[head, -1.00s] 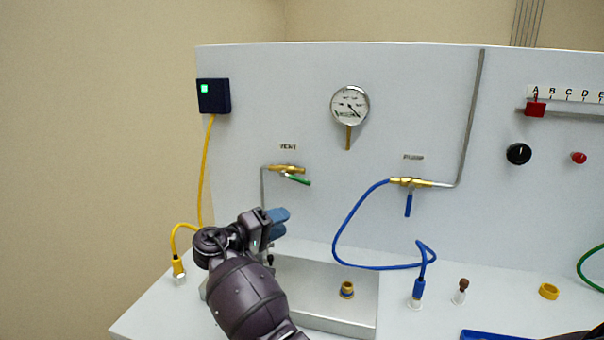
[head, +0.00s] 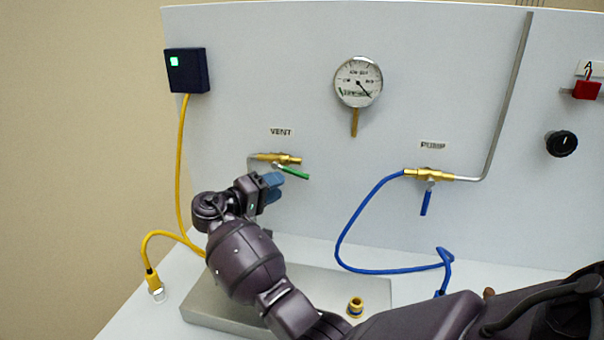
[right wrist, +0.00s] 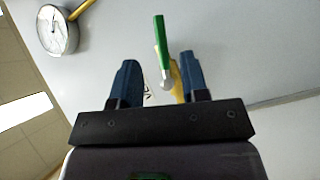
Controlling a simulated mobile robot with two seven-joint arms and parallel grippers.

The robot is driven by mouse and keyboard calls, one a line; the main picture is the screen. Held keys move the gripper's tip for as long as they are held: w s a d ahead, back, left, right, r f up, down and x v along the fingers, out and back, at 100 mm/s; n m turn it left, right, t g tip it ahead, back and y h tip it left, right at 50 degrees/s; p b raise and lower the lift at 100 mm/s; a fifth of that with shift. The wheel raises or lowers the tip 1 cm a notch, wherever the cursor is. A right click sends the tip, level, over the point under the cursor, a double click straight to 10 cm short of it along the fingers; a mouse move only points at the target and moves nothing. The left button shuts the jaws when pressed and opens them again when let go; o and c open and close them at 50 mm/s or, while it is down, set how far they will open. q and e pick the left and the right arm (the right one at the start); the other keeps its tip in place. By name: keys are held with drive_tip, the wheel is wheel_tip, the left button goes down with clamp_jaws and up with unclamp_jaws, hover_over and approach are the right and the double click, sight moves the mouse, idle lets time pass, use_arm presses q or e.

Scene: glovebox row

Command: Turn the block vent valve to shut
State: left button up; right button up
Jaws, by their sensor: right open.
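The vent valve (head: 279,158) is a brass body on a thin grey pipe, under the VENT label on the panel. Its green handle (head: 293,173) points right and slightly down in the head view. My right gripper (head: 272,187) is open, just below and left of the handle. In the right wrist view the green handle (right wrist: 162,42) stands ahead of my right gripper (right wrist: 158,63), across the gap between the blue fingers and nearer the right one. The fingers hold nothing, and contact with the handle cannot be told. My left gripper is out of view.
The pump valve (head: 428,174), with a blue handle and blue hose (head: 345,230), is to the right. A round gauge (head: 358,81) is above. A yellow cable (head: 181,150) hangs from a dark box (head: 187,70) at left. A grey tray (head: 205,300) lies below my arm.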

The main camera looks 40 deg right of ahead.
sight(300, 176)
drive_tip(key=d, duration=0.6)
drive_tip(key=d+p, duration=0.1)
drive_tip(key=d, duration=0.1)
drive_tip(key=shift+w+d, duration=0.3)
drive_tip(key=shift+d, duration=0.1)
clamp_jaws()
